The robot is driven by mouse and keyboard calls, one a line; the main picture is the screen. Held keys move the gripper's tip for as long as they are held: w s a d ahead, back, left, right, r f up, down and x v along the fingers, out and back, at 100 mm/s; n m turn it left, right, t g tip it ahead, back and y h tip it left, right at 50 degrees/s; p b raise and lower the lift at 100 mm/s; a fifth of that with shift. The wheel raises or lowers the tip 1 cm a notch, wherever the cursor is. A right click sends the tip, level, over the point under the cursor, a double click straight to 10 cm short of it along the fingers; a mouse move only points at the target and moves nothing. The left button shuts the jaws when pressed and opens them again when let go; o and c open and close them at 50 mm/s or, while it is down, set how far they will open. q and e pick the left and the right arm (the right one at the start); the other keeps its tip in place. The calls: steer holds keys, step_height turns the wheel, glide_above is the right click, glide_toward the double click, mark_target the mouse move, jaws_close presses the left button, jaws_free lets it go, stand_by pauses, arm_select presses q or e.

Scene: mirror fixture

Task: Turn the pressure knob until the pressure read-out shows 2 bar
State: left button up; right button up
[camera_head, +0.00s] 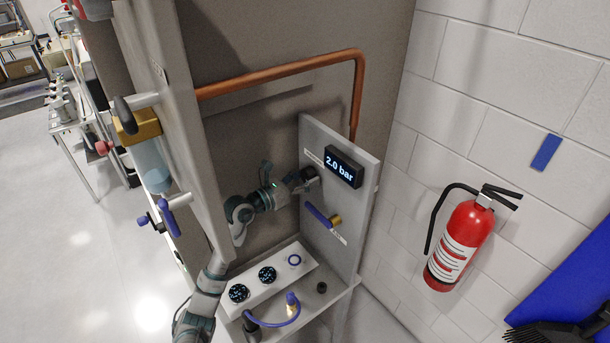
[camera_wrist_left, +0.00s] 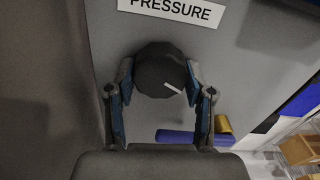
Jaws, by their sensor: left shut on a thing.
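The pressure read-out (camera_head: 344,167) on the grey panel (camera_head: 352,212) shows "2.0 bar" in the head view. The pressure knob (camera_wrist_left: 160,68) is a dark round knob with a white pointer mark, below a "PRESSURE" label (camera_wrist_left: 172,9) in the left wrist view. The pointer aims to the lower right. My left gripper (camera_head: 309,176) reaches the panel just left of the read-out. In the left wrist view its fingers (camera_wrist_left: 160,85) are shut on the knob, one on each side. The right gripper is not in view.
A blue-handled valve (camera_head: 322,217) sits below the knob. A shelf (camera_head: 278,282) below holds dark round parts, a blue ring and a blue hose. A copper pipe (camera_head: 290,72) runs above. A fire extinguisher (camera_head: 462,240) hangs on the right wall. A tall grey panel stands left.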

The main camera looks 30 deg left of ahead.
arm_select(q)
steer(key=shift+f, duration=0.2)
steer(key=o, duration=1.2)
steer(key=shift+c, duration=0.2)
steer(key=shift+w, duration=0.1)
steer(key=shift+a, duration=0.15)
steer(key=v, duration=1.2)
